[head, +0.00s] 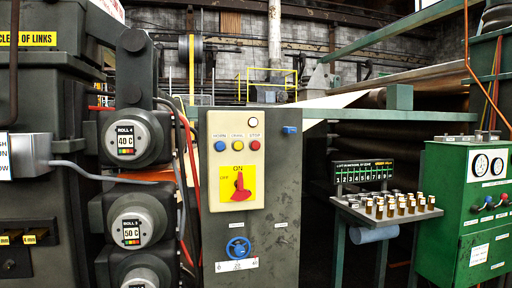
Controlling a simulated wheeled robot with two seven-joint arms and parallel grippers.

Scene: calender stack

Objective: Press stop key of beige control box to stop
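The beige control box (228,185) is mounted on a grey-green metal panel in the middle of the head view. Near its top are a blue key (220,146), a yellow key (238,146) and a red key (255,145) in a row. Small labels stand above the keys; the one over the red key appears to read STOP. Below them is a red rotary switch (240,188) on a yellow plate marked ON and OFF. Neither of my grippers shows in this view.
Roll units with dials (126,140) stand close on the left. A small stand (388,212) with several bottle-like items and a green cabinet (465,215) are on the right. The space before the control box looks clear.

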